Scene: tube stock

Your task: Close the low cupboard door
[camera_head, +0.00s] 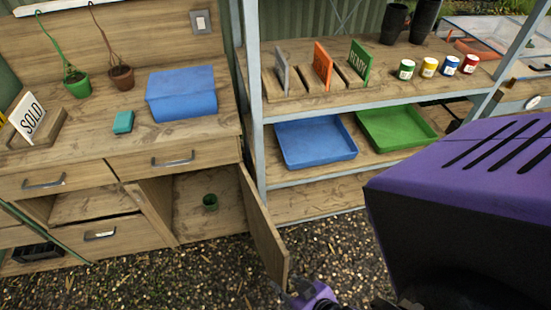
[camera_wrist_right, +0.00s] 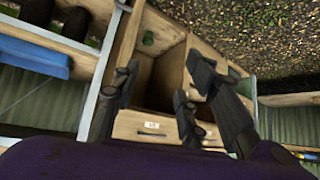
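The low cupboard door (camera_head: 264,225) is a wooden panel standing open, swung outward from its right-hand side below the bench. The low cupboard (camera_head: 195,190) is open to view, with a small green pot (camera_head: 210,202) inside. My right gripper (camera_head: 305,290) is at the bottom of the head view, close to the door's free edge; I cannot tell whether they touch. In the right wrist view its fingers (camera_wrist_right: 160,85) are spread apart with nothing held between them, and the cupboard opening and pot (camera_wrist_right: 148,38) show beyond. My left gripper is not in view.
The bench above holds a blue bin (camera_head: 181,94), a teal sponge (camera_head: 123,122) and small pots. To the right, a shelf post (camera_head: 252,90) stands by the door's hinge side, with blue and green trays (camera_head: 315,142) on the shelf. Gravel floor in front is clear.

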